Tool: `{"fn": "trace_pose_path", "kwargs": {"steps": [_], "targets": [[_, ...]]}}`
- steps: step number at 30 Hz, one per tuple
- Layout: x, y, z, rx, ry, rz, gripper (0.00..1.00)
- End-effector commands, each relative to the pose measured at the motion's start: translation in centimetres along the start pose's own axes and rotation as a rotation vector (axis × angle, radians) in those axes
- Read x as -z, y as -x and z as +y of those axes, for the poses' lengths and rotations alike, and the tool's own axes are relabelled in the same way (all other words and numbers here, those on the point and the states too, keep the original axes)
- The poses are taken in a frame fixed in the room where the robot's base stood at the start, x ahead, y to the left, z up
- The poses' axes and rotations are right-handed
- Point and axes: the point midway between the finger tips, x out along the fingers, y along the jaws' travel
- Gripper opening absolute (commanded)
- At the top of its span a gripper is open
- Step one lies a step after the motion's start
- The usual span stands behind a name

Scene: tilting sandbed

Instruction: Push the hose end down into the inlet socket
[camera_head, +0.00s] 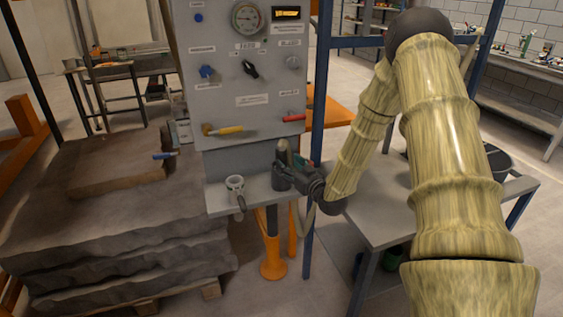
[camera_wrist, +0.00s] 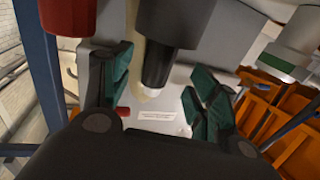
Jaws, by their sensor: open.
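My gripper (camera_head: 296,174) reaches in from the right at the panel's shelf. In the wrist view its green-padded fingers (camera_wrist: 160,90) are open, spread on both sides of a black tapered piece (camera_wrist: 156,66) with a pale tip. That piece joins a wider dark grey cylinder (camera_wrist: 176,20); it looks like the hose end, but I cannot tell surely. No finger clearly touches it. In the head view a pale rounded piece (camera_head: 283,150) shows just above my gripper.
A stacked block (camera_head: 100,225) stands left, a grey table (camera_head: 400,205) right. A blue post (camera_head: 318,120) rises close behind my gripper.

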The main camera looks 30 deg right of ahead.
Motion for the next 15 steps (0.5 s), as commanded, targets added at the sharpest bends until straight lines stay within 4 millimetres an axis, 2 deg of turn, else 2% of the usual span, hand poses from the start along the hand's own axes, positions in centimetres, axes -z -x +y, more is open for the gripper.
{"fn": "trace_pose_path", "kwargs": {"steps": [7,15], "targets": [[0.1,-1.6,0.1,0.0,0.0,0.0,0.6],[-0.1,-4.8,0.3,-0.001,0.001,0.0,0.6]]}}
